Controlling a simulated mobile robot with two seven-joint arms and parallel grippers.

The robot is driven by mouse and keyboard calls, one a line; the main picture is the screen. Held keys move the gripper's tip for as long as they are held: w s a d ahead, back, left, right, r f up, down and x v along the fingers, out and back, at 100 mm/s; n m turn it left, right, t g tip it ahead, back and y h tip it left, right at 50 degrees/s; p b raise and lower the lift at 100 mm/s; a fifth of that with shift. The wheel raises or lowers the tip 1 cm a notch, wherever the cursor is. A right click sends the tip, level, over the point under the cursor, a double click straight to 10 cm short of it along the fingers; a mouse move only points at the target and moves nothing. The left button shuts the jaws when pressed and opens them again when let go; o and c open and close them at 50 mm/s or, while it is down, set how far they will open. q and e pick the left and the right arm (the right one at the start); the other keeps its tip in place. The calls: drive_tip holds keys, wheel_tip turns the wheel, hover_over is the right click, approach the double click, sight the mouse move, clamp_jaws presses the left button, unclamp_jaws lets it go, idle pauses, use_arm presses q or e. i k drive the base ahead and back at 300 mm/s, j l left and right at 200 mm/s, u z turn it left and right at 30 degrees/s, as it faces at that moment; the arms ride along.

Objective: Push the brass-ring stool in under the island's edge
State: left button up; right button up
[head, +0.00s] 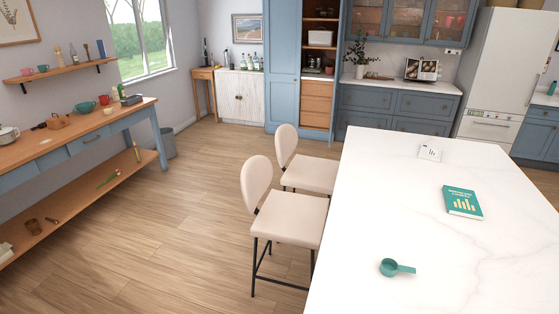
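Two cream stools with dark legs stand along the left side of the white island (400,215). The nearer stool (288,221) has a rounded backrest on its left, and its seat's right edge reaches the island's edge in this view. The farther stool (312,173) stands behind it, also with its backrest to the left and its seat close to the island. I see no brass ring on either stool, so I cannot tell which is the brass-ring one. The farther stool's lower legs are largely hidden. Neither of my grippers is in view.
A teal measuring cup (389,267), a teal book (462,202) and a white card (429,152) lie on the island. A long wooden bench (75,130) with a lower shelf runs along the left wall. The wooden floor (185,215) between bench and stools is clear.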

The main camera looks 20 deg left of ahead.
sight(306, 173)
drive_tip(key=u, duration=0.45)
drive_tip(key=i+j+u, duration=0.25)
drive_tip(key=i, duration=0.8)
drive_tip(key=i+u, duration=0.3)
drive_tip(key=i, duration=0.75)
drive_tip(key=i+j, duration=0.1)
drive_tip(key=i, duration=1.1)
drive_tip(key=i+z, duration=0.1)
drive_tip(key=i, duration=1.15)
drive_tip(key=i+j+z, duration=0.1)
drive_tip(key=i+z, duration=0.4)
drive_tip(key=i+j+z, duration=0.2)
drive_tip(key=z, duration=0.25)
drive_tip(key=i+j+z, duration=0.35)
drive_tip(key=z, duration=0.15)
drive_tip(key=i+j+z, duration=0.25)
drive_tip(key=j+z, duration=0.2)
drive_tip(key=i+j+z, duration=0.15)
drive_tip(key=j+z, duration=0.85)
drive_tip(key=j, duration=0.4)
drive_tip(key=k+j+z, duration=0.1)
drive_tip(key=j+z, duration=0.4)
drive_tip(key=j, duration=0.35)
